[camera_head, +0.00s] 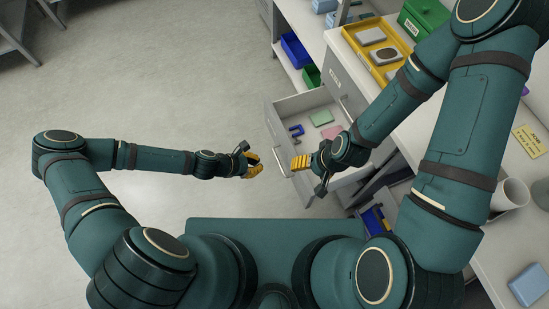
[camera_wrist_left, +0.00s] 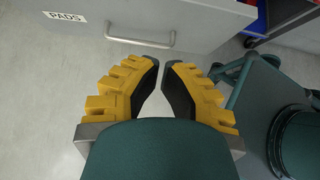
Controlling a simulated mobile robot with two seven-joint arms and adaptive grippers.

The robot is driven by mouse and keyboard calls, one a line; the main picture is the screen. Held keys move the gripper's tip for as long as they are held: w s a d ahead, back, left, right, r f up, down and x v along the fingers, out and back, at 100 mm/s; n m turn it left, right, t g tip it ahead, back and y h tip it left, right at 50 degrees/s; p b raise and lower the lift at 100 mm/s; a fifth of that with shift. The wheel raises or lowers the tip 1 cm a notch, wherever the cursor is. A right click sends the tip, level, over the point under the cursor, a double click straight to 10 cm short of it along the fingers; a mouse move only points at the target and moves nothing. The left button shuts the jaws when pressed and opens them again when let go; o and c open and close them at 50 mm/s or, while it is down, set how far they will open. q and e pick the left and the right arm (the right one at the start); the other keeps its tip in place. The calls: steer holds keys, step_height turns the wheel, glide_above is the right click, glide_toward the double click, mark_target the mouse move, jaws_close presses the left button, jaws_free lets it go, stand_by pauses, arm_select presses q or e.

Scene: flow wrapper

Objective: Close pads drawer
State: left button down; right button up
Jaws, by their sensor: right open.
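The pads drawer (camera_head: 290,113) stands pulled out of the grey cabinet in the head view, with a blue item, a green pad (camera_head: 320,118) and a pink pad (camera_head: 331,131) inside. In the left wrist view its front (camera_wrist_left: 205,18) shows a PADS label (camera_wrist_left: 65,17) and a bar handle (camera_wrist_left: 140,42). My left gripper (camera_wrist_left: 161,64) is partly open and empty, its fingertips pointing at the drawer front just below the handle, apparently apart from it. My right gripper (camera_head: 294,163) is open near the drawer's near front corner; contact cannot be told. My right forearm hides part of the drawer.
Another open drawer with blue contents (camera_head: 375,220) is nearer my base. A yellow tray (camera_head: 352,38) and a green box (camera_head: 424,17) stand on the counter. Blue and green bins (camera_head: 295,48) sit on a shelf behind. The floor (camera_head: 150,80) to the left is clear.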

arm_select(q)
steer(key=b+x, duration=0.1)
steer(key=x, duration=0.3)
steer(key=d+r+x, duration=0.1)
steer(key=x, duration=0.3)
steer(key=b+x, duration=0.1)
steer(key=x, duration=0.2)
steer(key=shift+w+d+b, duration=0.25)
steer(key=shift+d+b, duration=0.05)
steer(key=shift+d, duration=0.15)
steer(key=shift+w+d, duration=0.2)
steer(key=shift+d, duration=0.25)
arm_select(e)
steer(key=f, duration=0.2)
steer(key=shift+w+f, duration=0.25)
steer(key=shift+f, duration=0.15)
arm_select(q)
steer(key=shift+d, duration=0.1)
